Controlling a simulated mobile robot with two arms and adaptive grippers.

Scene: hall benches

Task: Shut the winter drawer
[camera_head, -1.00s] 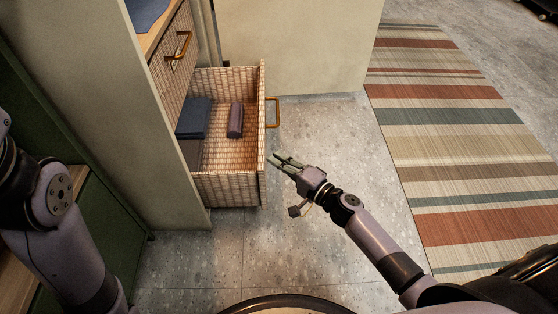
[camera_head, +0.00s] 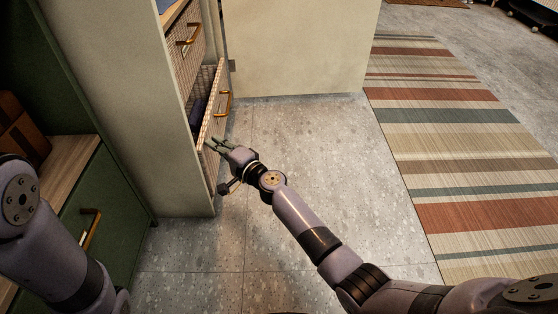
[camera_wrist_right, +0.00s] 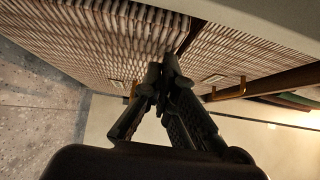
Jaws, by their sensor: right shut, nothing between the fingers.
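The lower wicker drawer (camera_head: 212,112) stands partly open in the pale cabinet, with a narrow gap along its top. A strip of dark blue cloth (camera_head: 198,108) shows inside; the rest of its contents is hidden. Its brass handle (camera_head: 226,103) is on the front. My right gripper (camera_head: 211,146) is shut and empty, its fingertips at the near lower part of the drawer front. In the right wrist view the closed fingers (camera_wrist_right: 162,70) point at woven wicker (camera_wrist_right: 90,35); I cannot tell whether they touch. My left gripper is out of view; only its arm shows.
An upper wicker drawer (camera_head: 187,40) with a brass handle sits above and looks shut. A green cabinet (camera_head: 110,210) with a wooden top stands at the left. The grey stone floor (camera_head: 300,150) is clear, and a striped rug (camera_head: 450,140) lies at the right.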

